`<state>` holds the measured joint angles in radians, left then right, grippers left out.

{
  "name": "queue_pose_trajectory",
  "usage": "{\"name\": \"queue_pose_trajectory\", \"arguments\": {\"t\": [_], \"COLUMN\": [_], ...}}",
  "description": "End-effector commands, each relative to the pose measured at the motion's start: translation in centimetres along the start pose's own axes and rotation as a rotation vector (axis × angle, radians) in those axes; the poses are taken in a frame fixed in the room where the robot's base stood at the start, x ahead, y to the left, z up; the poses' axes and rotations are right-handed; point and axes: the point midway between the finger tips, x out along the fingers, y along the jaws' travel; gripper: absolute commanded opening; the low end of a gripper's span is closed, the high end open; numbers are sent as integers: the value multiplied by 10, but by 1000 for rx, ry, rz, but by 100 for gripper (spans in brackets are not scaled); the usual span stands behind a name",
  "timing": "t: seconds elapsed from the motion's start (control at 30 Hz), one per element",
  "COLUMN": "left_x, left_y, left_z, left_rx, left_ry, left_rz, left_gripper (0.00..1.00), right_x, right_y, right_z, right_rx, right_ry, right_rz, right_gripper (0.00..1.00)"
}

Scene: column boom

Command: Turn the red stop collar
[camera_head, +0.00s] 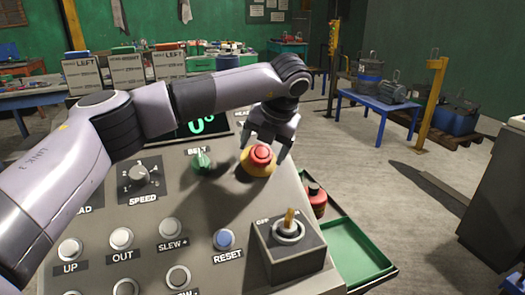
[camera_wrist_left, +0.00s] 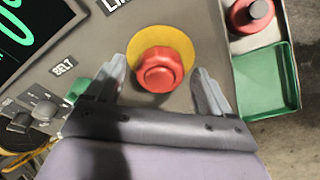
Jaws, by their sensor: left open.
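The red stop collar (camera_head: 260,156) is a round red knob on a yellow disc (camera_head: 257,169) at the upper right of the grey console. My left gripper (camera_head: 271,146) is above it, reaching down from behind. In the left wrist view the red collar (camera_wrist_left: 160,71) sits between the two open fingers (camera_wrist_left: 165,88), with a gap on each side. The fingers do not appear to touch it. The yellow disc (camera_wrist_left: 161,39) shows beyond it. My right gripper is in neither view.
A green switch (camera_head: 202,161) labelled BELT is left of the collar. A keyed switch box (camera_head: 290,250) stands at the console's lower right. A red round object (camera_head: 315,198) and a green tray (camera_head: 350,252) are off its right side. A display (camera_head: 203,124) is behind the switch.

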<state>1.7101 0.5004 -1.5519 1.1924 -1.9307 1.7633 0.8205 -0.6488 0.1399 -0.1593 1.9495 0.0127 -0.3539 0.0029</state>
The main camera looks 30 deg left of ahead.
Motion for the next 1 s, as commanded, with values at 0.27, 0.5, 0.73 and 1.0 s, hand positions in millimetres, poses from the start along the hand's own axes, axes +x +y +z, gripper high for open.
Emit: {"name": "queue_pose_trajectory", "arguments": {"t": [0.27, 0.5, 0.73, 1.0], "left_x": [-45, -59, -59, -59], "left_y": [-1, 0, 0, 0], "left_z": [0, 0, 0, 0], "left_rx": [1, 0, 1, 1], "left_ry": [-2, 1, 1, 0], "left_rz": [-1, 1, 1, 1], "left_gripper": [82, 82, 82, 82], "right_x": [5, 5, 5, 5], "right_y": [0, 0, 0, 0], "right_z": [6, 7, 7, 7], "right_rx": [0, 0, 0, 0], "right_ry": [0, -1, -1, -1], "right_rz": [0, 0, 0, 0], "right_gripper": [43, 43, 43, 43]}}
